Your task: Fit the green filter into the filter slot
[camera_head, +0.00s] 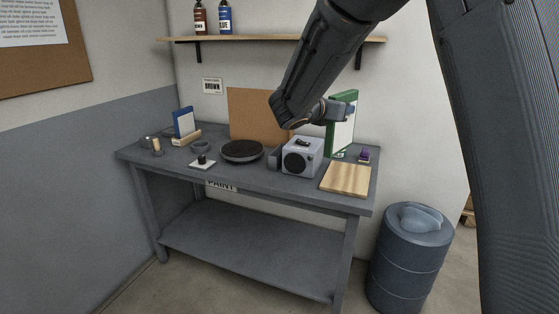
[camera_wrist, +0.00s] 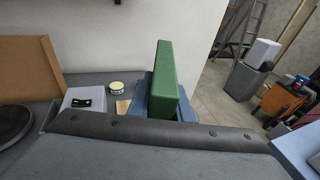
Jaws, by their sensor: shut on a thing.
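The green filter (camera_head: 343,122), a tall panel with a green frame and white face, stands upright in my gripper (camera_head: 340,110) above the right part of the bench. In the wrist view the green filter (camera_wrist: 163,78) rises between the blue-grey jaws of my gripper (camera_wrist: 160,106), which are shut on it. A grey box (camera_head: 302,157) with a black round front and a dark feature on top sits left of the filter; it also shows in the wrist view (camera_wrist: 84,99). I cannot clearly make out the filter slot. The filter's lower edge is partly hidden in the wrist view.
A wooden board (camera_head: 346,179) lies at the bench's right front, with a small purple item (camera_head: 364,155) behind it. A round black disc (camera_head: 241,151), a cardboard panel (camera_head: 258,115) and a blue panel on a wooden base (camera_head: 184,123) stand left. A blue barrel (camera_head: 408,260) is right of the bench.

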